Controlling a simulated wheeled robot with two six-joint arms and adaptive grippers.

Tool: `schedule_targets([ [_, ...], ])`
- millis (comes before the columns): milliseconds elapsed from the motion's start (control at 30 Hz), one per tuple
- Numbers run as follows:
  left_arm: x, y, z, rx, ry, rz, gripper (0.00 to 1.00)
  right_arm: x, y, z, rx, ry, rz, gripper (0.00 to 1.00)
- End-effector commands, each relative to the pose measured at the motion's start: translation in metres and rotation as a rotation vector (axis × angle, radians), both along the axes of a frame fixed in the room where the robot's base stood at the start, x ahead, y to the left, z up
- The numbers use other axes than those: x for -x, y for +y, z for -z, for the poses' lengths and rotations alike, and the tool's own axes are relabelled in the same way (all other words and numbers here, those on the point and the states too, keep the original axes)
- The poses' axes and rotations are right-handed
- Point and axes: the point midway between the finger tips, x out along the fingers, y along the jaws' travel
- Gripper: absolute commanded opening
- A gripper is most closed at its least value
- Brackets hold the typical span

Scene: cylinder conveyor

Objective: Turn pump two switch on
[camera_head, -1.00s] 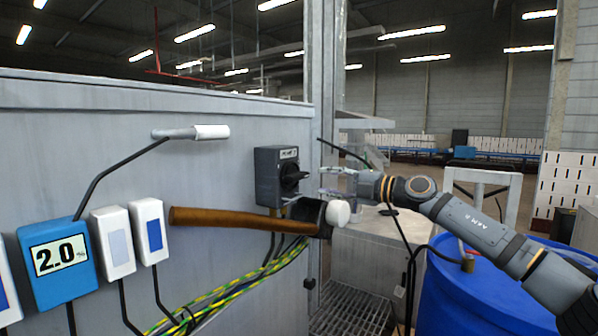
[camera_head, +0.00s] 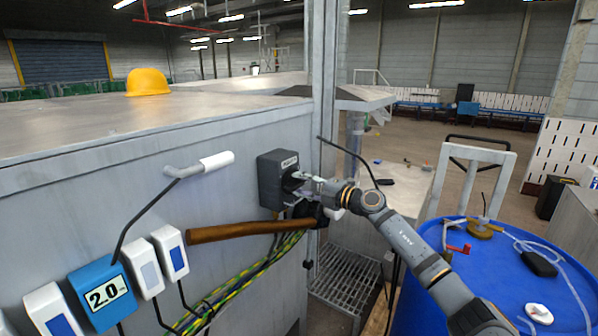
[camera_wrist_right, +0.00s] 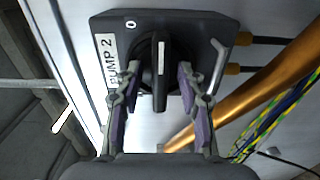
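The pump two switch (camera_head: 272,179) is a dark grey box on the side of the grey metal cabinet. In the right wrist view its label reads PUMP 2, and a 0 is printed near one corner. Its black knob (camera_wrist_right: 160,75) carries a white mark, and its grip bar runs up and down in that picture. My right gripper (camera_wrist_right: 158,92) has its purple-padded fingers on both sides of the knob, with a small gap visible on each side. In the head view the right gripper (camera_head: 300,185) is at the front of the switch. My left gripper is not in view.
Yellow-green cables hang below. A blue barrel (camera_head: 430,270) stands at right, and a yellow helmet (camera_head: 147,82) lies on top.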

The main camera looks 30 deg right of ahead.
Motion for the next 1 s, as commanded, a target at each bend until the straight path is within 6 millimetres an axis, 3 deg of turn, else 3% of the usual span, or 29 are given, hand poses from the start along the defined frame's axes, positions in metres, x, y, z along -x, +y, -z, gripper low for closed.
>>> schedule_targets([
  [400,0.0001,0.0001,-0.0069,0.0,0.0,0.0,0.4,-0.0092,0.0051,0.0012,0.001,0.002,-0.002,0.39],
  [700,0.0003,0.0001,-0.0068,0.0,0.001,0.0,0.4,-0.0089,0.005,0.001,0.001,0.002,-0.002,0.0],
  [1000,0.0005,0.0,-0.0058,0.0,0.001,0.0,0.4,-0.0089,0.005,0.0015,0.011,-0.002,-0.002,0.0],
])
